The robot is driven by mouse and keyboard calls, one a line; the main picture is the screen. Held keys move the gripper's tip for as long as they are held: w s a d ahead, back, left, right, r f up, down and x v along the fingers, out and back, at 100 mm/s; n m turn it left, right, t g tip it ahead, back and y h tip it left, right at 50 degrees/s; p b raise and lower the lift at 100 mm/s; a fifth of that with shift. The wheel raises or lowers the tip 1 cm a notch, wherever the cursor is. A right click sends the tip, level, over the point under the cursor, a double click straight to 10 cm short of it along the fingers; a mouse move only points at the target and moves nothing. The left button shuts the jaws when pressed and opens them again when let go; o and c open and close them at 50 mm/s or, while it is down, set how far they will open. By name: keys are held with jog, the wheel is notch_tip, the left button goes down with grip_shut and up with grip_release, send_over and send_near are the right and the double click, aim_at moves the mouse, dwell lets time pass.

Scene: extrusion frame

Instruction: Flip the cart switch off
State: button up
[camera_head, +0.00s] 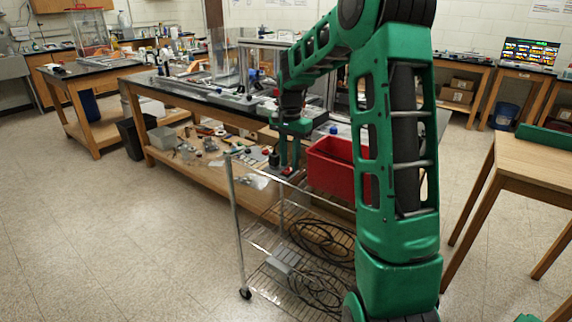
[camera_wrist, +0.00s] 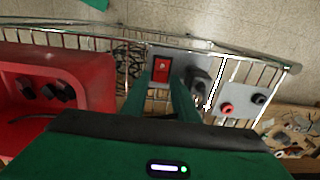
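A red switch (camera_wrist: 161,69) sits on a grey plate at the rim of the wire cart (camera_wrist: 225,50). In the wrist view, my gripper (camera_wrist: 162,84) has its two green fingers apart. The switch shows between and just beyond the fingertips; I cannot tell whether they touch it. In the head view, my gripper (camera_head: 289,168) points down over the top of the cart (camera_head: 232,195), left of a red bin. Nothing shows held between the fingers. The switch's on or off position is too small to read.
A red bin (camera_head: 330,168) stands on the cart, with dark objects inside. A black part (camera_wrist: 199,80) and a plate with red and black knobs (camera_wrist: 242,100) are right of the switch. Black cables (camera_head: 320,240) lie on lower shelves. A long workbench (camera_head: 190,92) stands behind; the left floor is clear.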

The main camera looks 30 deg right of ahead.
jog(key=shift+f, duration=0.45)
grip_shut()
jog(key=shift+a, duration=0.1)
jog(key=shift+s+a+h, duration=0.1)
jog(key=shift+a+h, duration=0.05)
jog(key=shift+h, duration=0.65)
